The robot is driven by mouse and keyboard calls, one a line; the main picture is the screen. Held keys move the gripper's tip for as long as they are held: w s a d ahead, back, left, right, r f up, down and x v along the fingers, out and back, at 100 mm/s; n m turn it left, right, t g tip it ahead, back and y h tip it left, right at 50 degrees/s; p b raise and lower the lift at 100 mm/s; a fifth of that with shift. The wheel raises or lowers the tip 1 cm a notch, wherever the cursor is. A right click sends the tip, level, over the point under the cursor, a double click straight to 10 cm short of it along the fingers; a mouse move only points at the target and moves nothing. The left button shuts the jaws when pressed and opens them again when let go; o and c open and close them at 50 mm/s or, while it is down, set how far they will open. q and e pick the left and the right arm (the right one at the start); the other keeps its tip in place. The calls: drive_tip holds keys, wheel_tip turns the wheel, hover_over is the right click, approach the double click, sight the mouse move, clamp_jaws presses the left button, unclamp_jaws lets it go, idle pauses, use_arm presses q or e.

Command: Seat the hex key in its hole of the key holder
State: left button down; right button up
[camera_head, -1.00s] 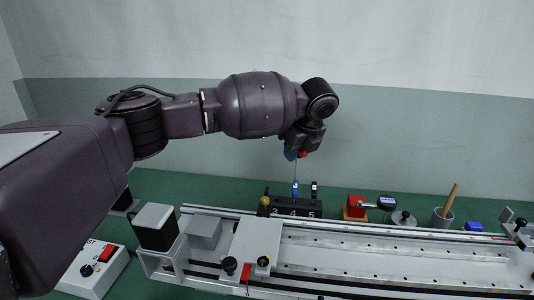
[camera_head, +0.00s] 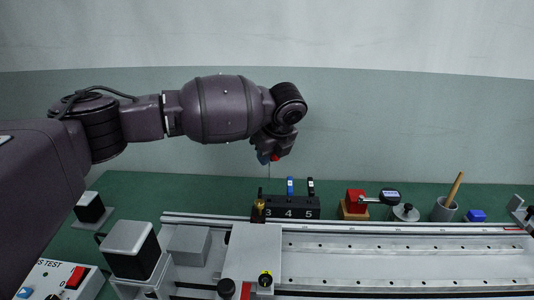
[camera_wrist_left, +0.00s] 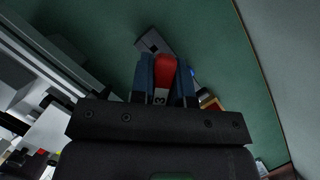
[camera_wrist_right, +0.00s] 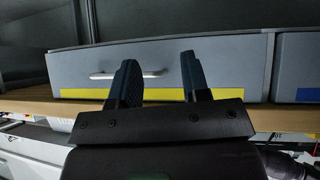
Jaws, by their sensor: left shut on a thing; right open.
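The key holder (camera_head: 294,209) is a black block marked 3, 4 and 5, behind the rail in the head view. My left gripper (camera_head: 270,158) is shut on the red-handled hex key (camera_wrist_left: 165,72), which has a white label reading 3. The gripper is above the left end of the holder. The key's thin shaft points down and its tip is hard to make out. My right gripper (camera_wrist_right: 159,76) is open and empty, outside the head view.
A brass-topped part (camera_head: 259,207) stands at the holder's left end. A red gauge block (camera_head: 355,200), a round knob (camera_head: 405,212), a cup with a stick (camera_head: 444,210) and a blue block (camera_head: 477,216) stand to the right. A grey drawer (camera_wrist_right: 215,65) faces my right gripper.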

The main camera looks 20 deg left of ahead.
use_arm(q)
wheel_tip(320, 180, down, 4)
drive_tip(key=shift+r+b, duration=0.25)
drive_tip(key=shift+b, duration=0.6)
use_arm(e)
drive_tip(key=shift+w+a+f, duration=0.1)
drive_tip(key=shift+a+f, duration=0.05)
drive_tip(key=shift+f, duration=0.25)
use_arm(q)
drive_tip(key=shift+p, duration=0.3)
use_arm(e)
drive_tip(key=shift+w+r, duration=0.15)
drive_tip(key=shift+r, duration=0.2)
use_arm(q)
drive_tip(key=shift+f, duration=3.3)
idle(0.3)
drive_tip(key=c, duration=1)
unclamp_jaws()
